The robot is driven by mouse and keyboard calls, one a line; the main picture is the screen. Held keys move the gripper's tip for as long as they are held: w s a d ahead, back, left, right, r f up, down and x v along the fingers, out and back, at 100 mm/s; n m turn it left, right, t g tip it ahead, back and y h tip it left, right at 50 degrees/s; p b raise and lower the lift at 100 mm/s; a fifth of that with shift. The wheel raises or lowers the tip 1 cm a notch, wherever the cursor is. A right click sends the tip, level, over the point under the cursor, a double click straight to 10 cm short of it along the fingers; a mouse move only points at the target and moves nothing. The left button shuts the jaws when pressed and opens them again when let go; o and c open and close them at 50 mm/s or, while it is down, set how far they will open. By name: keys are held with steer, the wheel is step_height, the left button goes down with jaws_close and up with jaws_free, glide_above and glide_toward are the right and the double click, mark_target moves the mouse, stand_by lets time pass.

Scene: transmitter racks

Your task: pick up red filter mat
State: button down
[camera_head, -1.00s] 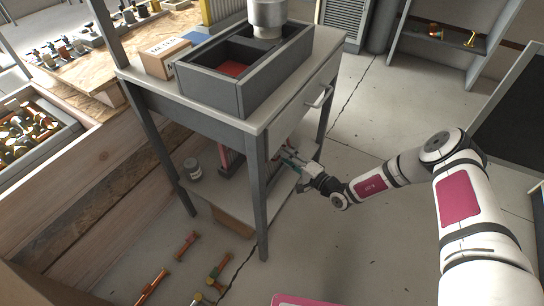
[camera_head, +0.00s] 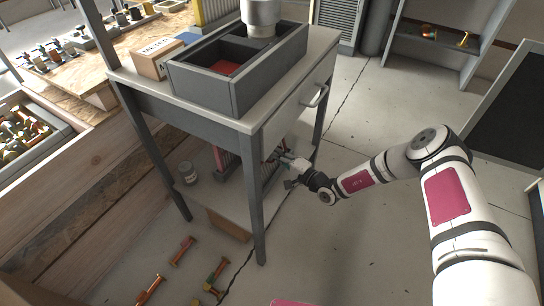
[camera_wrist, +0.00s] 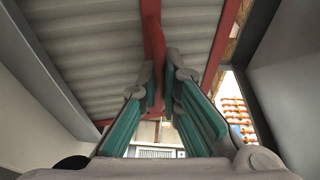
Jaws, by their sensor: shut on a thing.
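The red filter mat shows in the wrist view as grey pleated panels with a red frame and a red middle bar (camera_wrist: 154,40). In the head view its red edge and grey ribs (camera_head: 219,158) show under the table top, above the lower shelf, partly behind a table leg. My gripper (camera_wrist: 160,88), with teal-padded fingers, is shut on the red middle bar. In the head view my gripper (camera_head: 277,158) reaches in under the table from the right, and its fingertips are hard to make out.
The grey table's legs (camera_head: 256,205) stand close to my gripper. A grey box (camera_head: 208,92) with a red patch inside sits on top. A jar (camera_head: 188,173) stands on the lower shelf. The floor at the right is open.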

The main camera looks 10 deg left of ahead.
step_height(320, 180, up, 10)
steer(key=p, duration=0.3)
steer(key=shift+f+p, duration=0.2)
steer(key=shift+p, duration=0.2)
steer(key=s+d+f+t+y+b, duration=0.1)
steer(key=d+f+b, duration=0.3)
steer(key=b, duration=0.8)
steer(key=shift+s+d+f+m+t+y, duration=0.4)
steer(key=shift+d+y, duration=0.4)
steer(key=shift+d, duration=0.4)
steer(key=shift+r, duration=0.1)
steer(key=shift+b, duration=0.3)
